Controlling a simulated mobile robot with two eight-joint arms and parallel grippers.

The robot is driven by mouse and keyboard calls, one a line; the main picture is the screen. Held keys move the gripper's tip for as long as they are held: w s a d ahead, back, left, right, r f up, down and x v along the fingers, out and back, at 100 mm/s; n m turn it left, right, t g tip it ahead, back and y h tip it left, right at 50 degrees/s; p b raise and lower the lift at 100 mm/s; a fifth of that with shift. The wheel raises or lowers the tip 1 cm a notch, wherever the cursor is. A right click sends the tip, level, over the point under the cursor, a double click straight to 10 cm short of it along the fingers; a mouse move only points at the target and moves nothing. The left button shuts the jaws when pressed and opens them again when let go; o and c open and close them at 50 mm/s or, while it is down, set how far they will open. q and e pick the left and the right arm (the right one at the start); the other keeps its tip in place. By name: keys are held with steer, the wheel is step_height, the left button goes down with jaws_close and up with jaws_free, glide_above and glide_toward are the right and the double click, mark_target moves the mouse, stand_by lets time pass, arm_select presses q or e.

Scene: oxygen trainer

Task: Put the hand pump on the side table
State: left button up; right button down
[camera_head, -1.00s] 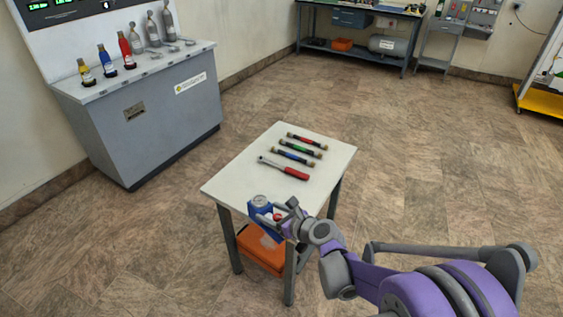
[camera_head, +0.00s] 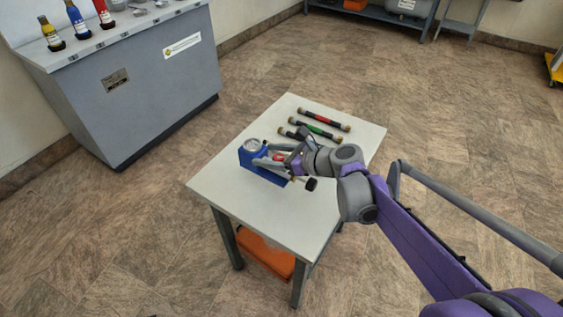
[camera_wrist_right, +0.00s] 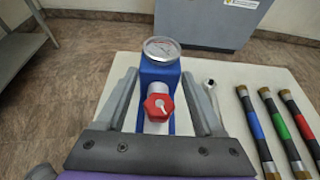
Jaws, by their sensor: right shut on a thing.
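The hand pump (camera_head: 247,157) is a blue block with a round gauge on top and a red knob. It is over the left-middle part of the side table's white top (camera_head: 238,202), upright; I cannot tell whether its base touches the surface. My right gripper (camera_head: 268,163) is shut on it, fingers on either side of the blue body. In the right wrist view the pump (camera_wrist_right: 160,75) stands between the fingers of my right gripper (camera_wrist_right: 160,92), gauge away and red knob towards me. The gripper hides part of the body. My left gripper is not in view.
Several hoses with coloured bands, such as the red one (camera_head: 325,119), lie at the table's far side. A wrench (camera_wrist_right: 211,92) lies just right of the pump in the wrist view. The near part of the tabletop is clear. An orange case (camera_head: 264,255) is underneath.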

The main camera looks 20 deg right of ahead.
mark_target(270, 175)
step_height(270, 175, down, 3)
steer(key=shift+s+f+b, duration=0.1)
steer(key=shift+s+b, duration=0.05)
steer(key=shift+b, duration=0.2)
steer(key=shift+f+b, duration=0.65)
steer(key=shift+f, duration=1.7)
steer(key=shift+r, duration=0.1)
jaws_free()
